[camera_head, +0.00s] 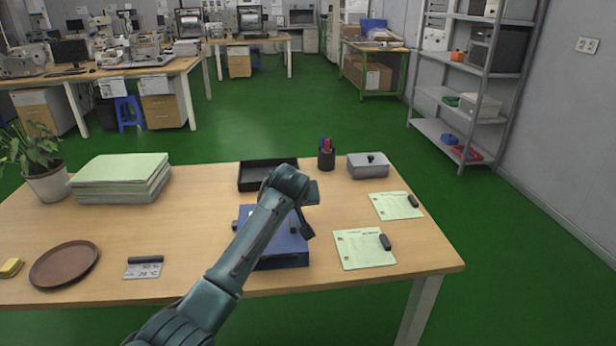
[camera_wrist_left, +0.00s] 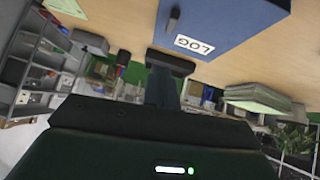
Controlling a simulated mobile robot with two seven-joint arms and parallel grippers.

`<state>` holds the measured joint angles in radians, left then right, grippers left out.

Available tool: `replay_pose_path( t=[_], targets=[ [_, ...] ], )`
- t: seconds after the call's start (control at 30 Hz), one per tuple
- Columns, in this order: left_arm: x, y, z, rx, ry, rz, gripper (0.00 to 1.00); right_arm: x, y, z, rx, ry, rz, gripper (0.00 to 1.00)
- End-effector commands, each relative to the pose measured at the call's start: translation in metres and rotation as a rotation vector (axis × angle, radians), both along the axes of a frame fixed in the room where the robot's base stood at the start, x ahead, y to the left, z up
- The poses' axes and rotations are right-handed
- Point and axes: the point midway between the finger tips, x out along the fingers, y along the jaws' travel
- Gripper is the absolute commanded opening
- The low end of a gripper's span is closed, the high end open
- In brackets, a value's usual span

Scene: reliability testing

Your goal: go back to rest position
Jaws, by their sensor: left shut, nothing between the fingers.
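My left arm comes in from the lower left in the head view and reaches over the desk (camera_head: 420,255). Its gripper (camera_head: 306,228) is over the right part of a blue box-like object (camera_head: 285,262), which the arm partly hides. In the left wrist view the gripper fingers (camera_wrist_left: 168,64) are together with nothing between them. The blue object (camera_wrist_left: 230,22) shows there with a white LOG label, close to the fingertips; whether they touch it I cannot tell. My right gripper is not in view.
Around the arm are a black tray (camera_head: 250,181), a pen cup (camera_head: 326,155), a grey box (camera_head: 368,168), green sheets (camera_head: 360,250), and a dark marker-like item (camera_head: 146,260). Farther left are a paper stack (camera_head: 122,178), a brown plate (camera_head: 64,265) and a potted plant (camera_head: 45,180).

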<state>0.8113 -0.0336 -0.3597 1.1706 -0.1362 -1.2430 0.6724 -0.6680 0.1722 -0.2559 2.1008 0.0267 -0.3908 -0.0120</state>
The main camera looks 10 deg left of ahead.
Motion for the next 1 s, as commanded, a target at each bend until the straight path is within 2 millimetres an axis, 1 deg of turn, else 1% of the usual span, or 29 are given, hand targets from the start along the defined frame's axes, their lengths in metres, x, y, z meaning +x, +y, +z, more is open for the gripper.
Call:
replay_pose_path(
  t=[0.03, 0.07, 0.17, 0.2, 0.27, 0.3, 0.37, 0.4, 0.47, 0.5, 0.57, 0.6, 0.63, 0.7, 0.8, 0.9, 1.0],
  targets=[
    [-0.008, 0.001, -0.016, 0.0, 0.01, -0.016, 0.0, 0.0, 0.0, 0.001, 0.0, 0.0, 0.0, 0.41],
    [-0.013, 0.0, -0.025, 0.0, 0.012, -0.03, 0.0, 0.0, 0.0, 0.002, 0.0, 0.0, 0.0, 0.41],
    [-0.039, -0.001, -0.067, -0.004, 0.013, -0.096, 0.0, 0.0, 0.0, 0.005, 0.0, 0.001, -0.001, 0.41],
    [-0.053, -0.002, -0.084, -0.005, 0.009, -0.128, 0.0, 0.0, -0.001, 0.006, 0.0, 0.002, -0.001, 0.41],
    [-0.076, -0.002, -0.109, -0.004, 0.001, -0.176, 0.0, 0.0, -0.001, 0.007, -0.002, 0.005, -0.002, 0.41],
    [-0.093, -0.002, -0.123, -0.004, -0.006, -0.206, 0.0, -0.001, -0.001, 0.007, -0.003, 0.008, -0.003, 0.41],
    [-0.119, -0.002, -0.143, -0.002, -0.018, -0.247, 0.0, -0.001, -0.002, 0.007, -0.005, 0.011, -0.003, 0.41],
    [-0.138, -0.002, -0.155, -0.001, -0.025, -0.274, 0.0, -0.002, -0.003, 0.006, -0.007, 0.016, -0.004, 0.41],
    [-0.167, -0.001, -0.169, 0.003, -0.039, -0.312, 0.0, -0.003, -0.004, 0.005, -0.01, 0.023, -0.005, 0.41],
    [-0.187, 0.0, -0.177, 0.007, -0.048, -0.337, 0.0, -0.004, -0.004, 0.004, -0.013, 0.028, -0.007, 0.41],
    [-0.217, 0.001, -0.186, 0.011, -0.064, -0.37, 0.0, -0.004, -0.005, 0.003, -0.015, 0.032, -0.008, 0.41],
    [-0.238, 0.002, -0.19, 0.016, -0.074, -0.391, 0.0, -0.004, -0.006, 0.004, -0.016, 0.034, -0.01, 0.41],
    [-0.253, 0.003, -0.192, 0.021, -0.083, -0.407, 0.0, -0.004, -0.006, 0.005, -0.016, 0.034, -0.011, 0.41],
    [-0.288, 0.004, -0.193, 0.03, -0.104, -0.442, 0.0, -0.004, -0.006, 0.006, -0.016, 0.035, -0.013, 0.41],
    [-0.33, 0.007, -0.188, 0.046, -0.133, -0.48, 0.0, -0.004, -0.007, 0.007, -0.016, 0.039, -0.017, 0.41],
    [-0.361, 0.008, -0.181, 0.059, -0.157, -0.508, 0.0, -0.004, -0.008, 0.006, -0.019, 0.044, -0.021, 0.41],
    [-0.379, 0.009, -0.174, 0.069, -0.174, -0.524, 0.0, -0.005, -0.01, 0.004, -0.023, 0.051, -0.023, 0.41]
  ],
)
